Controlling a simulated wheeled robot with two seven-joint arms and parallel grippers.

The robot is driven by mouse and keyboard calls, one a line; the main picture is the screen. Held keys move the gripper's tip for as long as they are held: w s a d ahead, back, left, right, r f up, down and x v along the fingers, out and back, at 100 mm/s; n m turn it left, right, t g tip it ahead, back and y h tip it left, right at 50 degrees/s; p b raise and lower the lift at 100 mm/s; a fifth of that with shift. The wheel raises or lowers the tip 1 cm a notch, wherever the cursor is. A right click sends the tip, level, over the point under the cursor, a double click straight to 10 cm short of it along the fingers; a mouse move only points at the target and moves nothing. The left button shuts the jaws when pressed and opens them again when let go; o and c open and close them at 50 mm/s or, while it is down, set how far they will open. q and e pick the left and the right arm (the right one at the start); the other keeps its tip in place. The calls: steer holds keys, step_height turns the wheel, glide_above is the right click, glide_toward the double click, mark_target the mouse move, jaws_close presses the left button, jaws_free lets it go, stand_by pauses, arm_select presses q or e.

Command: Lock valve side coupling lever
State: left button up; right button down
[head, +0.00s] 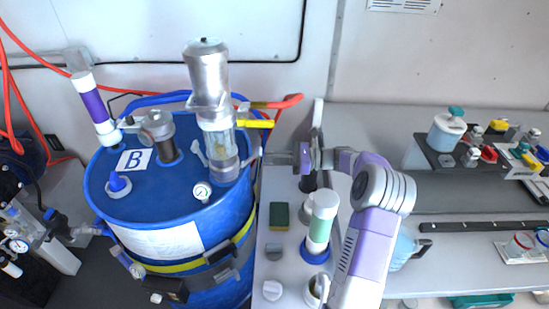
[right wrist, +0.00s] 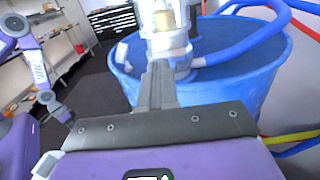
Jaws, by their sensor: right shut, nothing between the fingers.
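The clear and metal pump assembly (head: 220,150) stands upright on the blue drum (head: 165,200) marked B. A yellow lever (head: 255,123) and a red-orange handle (head: 278,103) stick out at its right side. A small grey lever (head: 200,152) shows at its left side. I cannot tell which is the valve side coupling lever. My right gripper (head: 264,158) is shut and empty, its fingertips close to the assembly's lower right side. In the right wrist view its fingers (right wrist: 158,85) point at the clear body; contact is unclear.
A gauge (head: 202,192) and a blue-capped bottle-like fitting (head: 118,184) are on the drum top. A purple-banded tube (head: 92,105) stands at left. A white-green cylinder (head: 321,218) and a sponge (head: 279,215) are on the bench under my right arm. Red hoses hang at left.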

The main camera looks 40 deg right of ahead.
steer(key=shift+w+a+r+g+h+p, duration=0.4)
steer(key=shift+a+r+g+h+p, duration=0.25)
steer(key=shift+p, duration=1.45)
steer(key=shift+w+a+r+g+h+p, duration=0.45)
steer(key=shift+r+p, duration=0.45)
steer(key=shift+p, duration=1.25)
steer(key=shift+w+a+r+g+h+p, duration=0.35)
steer(key=shift+r+h+p, duration=0.4)
steer(key=shift+p, duration=1.35)
steer(key=shift+r, duration=0.1)
steer(key=shift+r+p, duration=0.75)
steer(key=shift+p, duration=0.1)
steer(key=f+v, duration=0.1)
steer(key=v, duration=1.2)
steer(key=shift+s+d+f+p, duration=0.2)
steer(key=shift+d+f+p, duration=0.1)
steer(key=shift+d+p, duration=0.1)
